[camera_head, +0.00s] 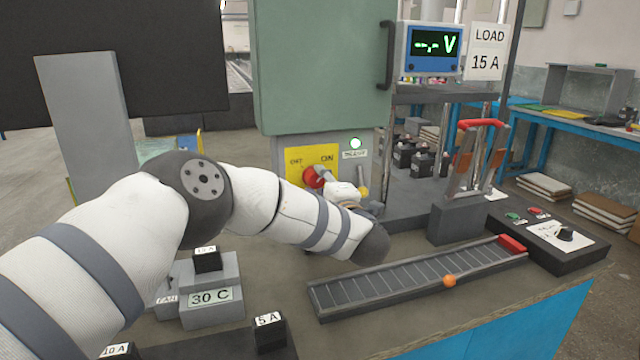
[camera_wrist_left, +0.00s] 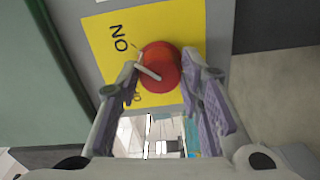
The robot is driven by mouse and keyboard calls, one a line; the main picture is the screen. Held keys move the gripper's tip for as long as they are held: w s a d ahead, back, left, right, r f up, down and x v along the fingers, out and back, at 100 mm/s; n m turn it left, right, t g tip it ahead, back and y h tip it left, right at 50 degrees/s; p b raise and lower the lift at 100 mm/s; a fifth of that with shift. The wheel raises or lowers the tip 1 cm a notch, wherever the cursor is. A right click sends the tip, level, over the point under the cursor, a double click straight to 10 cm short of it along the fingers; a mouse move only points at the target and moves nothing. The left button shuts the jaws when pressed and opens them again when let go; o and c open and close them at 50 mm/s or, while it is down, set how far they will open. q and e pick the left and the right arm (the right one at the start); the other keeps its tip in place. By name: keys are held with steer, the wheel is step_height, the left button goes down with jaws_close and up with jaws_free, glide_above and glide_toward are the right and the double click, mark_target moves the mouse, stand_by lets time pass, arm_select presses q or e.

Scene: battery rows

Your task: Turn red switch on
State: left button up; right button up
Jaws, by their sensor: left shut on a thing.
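The red switch (camera_head: 314,177) is a round red knob on a yellow plate (camera_head: 297,157) marked with ON at the right and another label at the left. In the left wrist view the red knob (camera_wrist_left: 160,67) sits between the fingers, with a pale pointer line across it. My left gripper (camera_head: 327,175) reaches the knob from the right in the head view. Its fingers (camera_wrist_left: 163,85) are shut on the knob, one at each side. The gripper hides part of the knob and plate in the head view. My right gripper is not in view.
The meter (camera_head: 434,45) shows dashes and V. Labelled blocks (camera_head: 210,290) stand at the left, and a lever (camera_head: 470,155) at the right.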

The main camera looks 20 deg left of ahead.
arm_select(q)
steer(key=shift+m, duration=0.3)
stand_by(0.4)
steer(key=o, duration=1.2)
steer(key=shift+c, duration=0.2)
steer(key=v, duration=1.2)
